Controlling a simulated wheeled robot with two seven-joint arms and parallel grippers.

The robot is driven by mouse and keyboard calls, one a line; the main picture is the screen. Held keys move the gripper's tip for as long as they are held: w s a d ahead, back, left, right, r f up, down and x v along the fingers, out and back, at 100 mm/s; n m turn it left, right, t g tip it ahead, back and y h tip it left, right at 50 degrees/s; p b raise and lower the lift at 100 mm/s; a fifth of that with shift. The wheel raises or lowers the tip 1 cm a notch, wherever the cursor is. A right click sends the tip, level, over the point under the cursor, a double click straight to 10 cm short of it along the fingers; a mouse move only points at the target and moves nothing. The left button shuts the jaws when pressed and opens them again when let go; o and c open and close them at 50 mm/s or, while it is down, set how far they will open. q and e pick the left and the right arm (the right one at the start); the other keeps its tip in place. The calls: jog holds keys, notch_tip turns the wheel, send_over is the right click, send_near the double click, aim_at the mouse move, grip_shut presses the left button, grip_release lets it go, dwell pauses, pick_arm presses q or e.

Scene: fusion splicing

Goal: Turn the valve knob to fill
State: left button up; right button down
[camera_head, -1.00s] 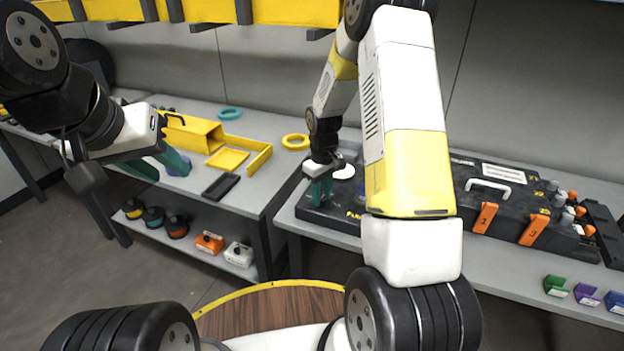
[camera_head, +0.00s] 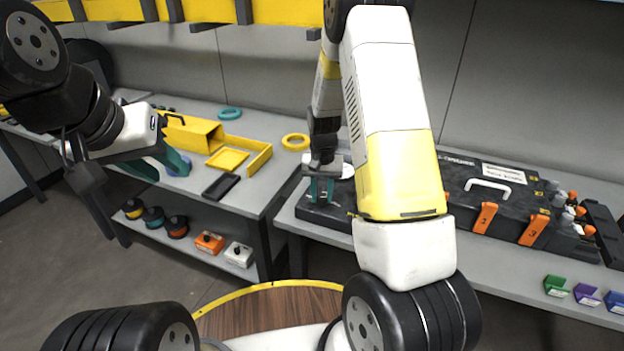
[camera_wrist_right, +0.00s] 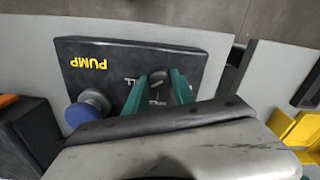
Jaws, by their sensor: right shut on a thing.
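The black pump panel (camera_wrist_right: 110,60) with yellow "PUMP" lettering lies on the right bench, and its front left part shows in the head view (camera_head: 318,215). The dark valve knob (camera_wrist_right: 158,76) stands on it between the teal fingers of my right gripper (camera_wrist_right: 160,88). That gripper (camera_head: 321,190) is shut on the knob, and its fingers point down at the panel. White letters ending in "LL" show beside the fingers, partly covered. The knob's exact pointing is unclear. My left gripper (camera_head: 164,166) is open and empty above the left bench.
A blue-topped round part (camera_wrist_right: 84,112) stands on the panel beside the gripper. A black case with a white handle (camera_head: 488,187) and orange latches lies to the right.

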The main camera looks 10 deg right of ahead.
aim_at(322, 197)
jog(key=shift+m, duration=0.5)
jog(key=c, duration=1.1)
grip_release()
jog(key=shift+o, duration=0.2)
jog(key=shift+r, duration=3.9)
